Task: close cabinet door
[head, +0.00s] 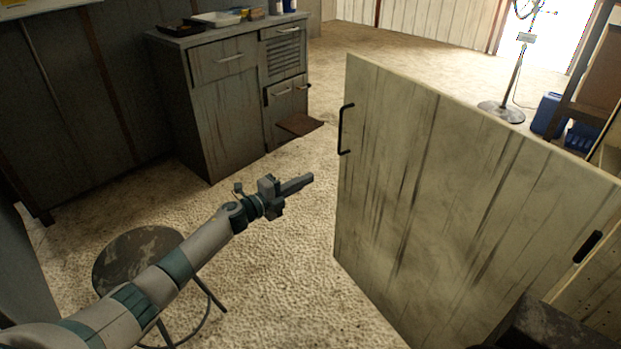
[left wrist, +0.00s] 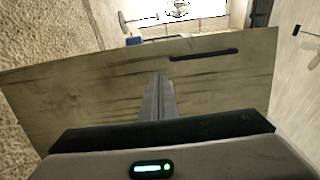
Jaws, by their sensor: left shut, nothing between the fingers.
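The cabinet door (head: 425,190) is a large worn, pale wooden panel standing open on the right of the head view. A black bar handle (head: 345,130) is on its left edge, and a second dark handle (head: 588,246) shows at its lower right. The door also fills the middle of the left wrist view (left wrist: 90,85), with a dark handle (left wrist: 203,55) near its top edge. My left gripper (head: 308,179) is shut and empty, a little left of the door's handle edge, with a gap visible between them. My right gripper is not in view.
A round stool (head: 135,255) stands below my left arm. A grey drawer cabinet (head: 215,105) with items on top stands at the back left. Carpet between gripper and drawer cabinet is clear.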

